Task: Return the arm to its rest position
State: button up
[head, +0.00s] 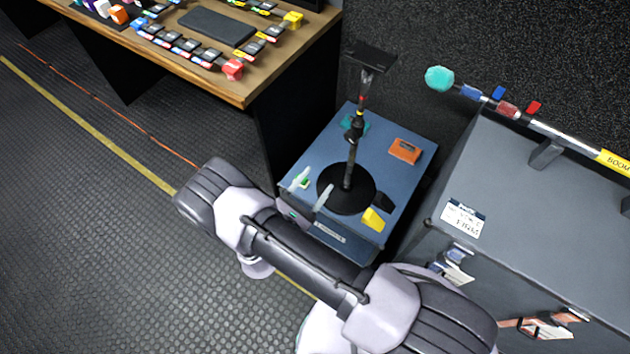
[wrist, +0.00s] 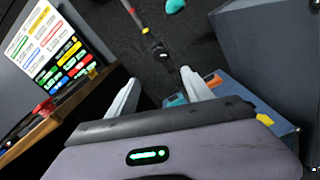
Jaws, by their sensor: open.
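My gripper (head: 312,188) shows in the head view as two pale fingers just past my forearm, in front of the blue cabinet top. In the wrist view my gripper (wrist: 160,92) has its two pale fingers spread wide apart, with nothing between them. My arm's grey and black links stretch across the lower middle of the head view. Whether the fingers touch the cabinet cannot be told.
A blue cabinet (head: 333,135) carries a black stand (head: 346,188), an orange box (head: 405,151) and a yellow item (head: 373,219). A wooden desk (head: 255,84) is at upper left, a grey case (head: 540,210) at right with a boom pole (head: 560,134). Floor at left is clear.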

dwell(0.3)
jog(key=w+a+r+m+g+y, duration=0.35)
jog(key=w+r+m+y, duration=0.25)
jog(key=w+r+m, duration=0.65)
notch_tip(320, 180, up, 13)
jog(key=m+y, duration=0.5)
jog(key=m, duration=0.2)
jog(key=s+d+r+m+g+y+b, duration=0.1)
jog(key=s+d+r+m+g, duration=0.25)
jog(key=s, duration=0.55)
jog(key=s+d+r+m+y, duration=0.2)
jog(key=s+d+r, duration=0.2)
jog(key=s+r, duration=0.4)
jog(key=s+d+f+m+g+h, duration=0.1)
jog(key=s+d+m, duration=0.3)
jog(key=s, duration=0.8)
jog(key=shift+s+d+f+g, duration=0.15)
jog(key=shift+s+f+g, duration=0.25)
jog(key=shift+f, duration=0.15)
